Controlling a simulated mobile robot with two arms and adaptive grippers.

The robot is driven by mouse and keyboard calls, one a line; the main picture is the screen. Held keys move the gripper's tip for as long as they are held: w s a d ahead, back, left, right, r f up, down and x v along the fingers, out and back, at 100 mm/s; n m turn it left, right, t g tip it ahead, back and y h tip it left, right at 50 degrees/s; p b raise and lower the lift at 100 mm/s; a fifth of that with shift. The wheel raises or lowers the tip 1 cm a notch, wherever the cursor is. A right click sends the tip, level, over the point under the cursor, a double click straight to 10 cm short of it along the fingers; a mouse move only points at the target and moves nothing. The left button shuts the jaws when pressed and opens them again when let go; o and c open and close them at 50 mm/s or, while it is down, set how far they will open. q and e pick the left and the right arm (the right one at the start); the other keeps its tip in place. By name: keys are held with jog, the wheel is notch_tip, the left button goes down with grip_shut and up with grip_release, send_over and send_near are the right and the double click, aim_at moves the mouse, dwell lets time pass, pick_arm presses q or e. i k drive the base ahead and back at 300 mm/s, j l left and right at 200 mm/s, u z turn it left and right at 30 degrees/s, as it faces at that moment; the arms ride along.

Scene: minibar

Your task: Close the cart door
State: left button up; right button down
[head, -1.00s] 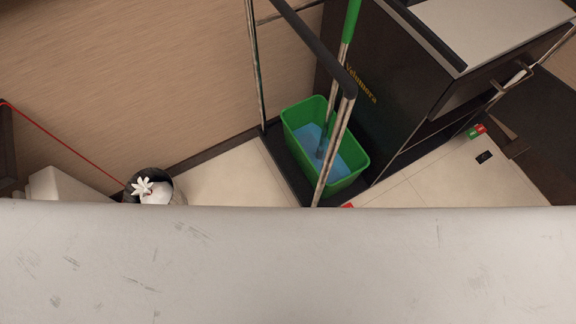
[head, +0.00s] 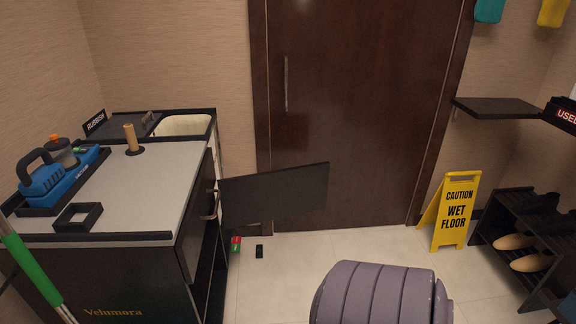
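The housekeeping cart (head: 130,270) stands at the left in the head view, with a pale top and dark sides. A dark flat cart door panel (head: 275,194) stands open, sticking out to the right from the cart's front across the lower part of the brown room door. A metal handle (head: 212,204) shows at the cart's front, near the panel's left end. The lower front of the cart looks open and dark; its inside is hidden. Neither of my grippers is in view.
A brown room door (head: 355,110) is behind. A yellow wet floor sign (head: 450,212) and a shoe rack (head: 515,250) stand at the right. Small red-green and black items lie on the floor. A ribbed grey shape (head: 375,295) fills the bottom; I cannot tell what it is.

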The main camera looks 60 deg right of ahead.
aim_at(246, 200)
jog(key=l+z, duration=0.2)
jog(key=l, duration=3.1)
jog(key=i, duration=0.1)
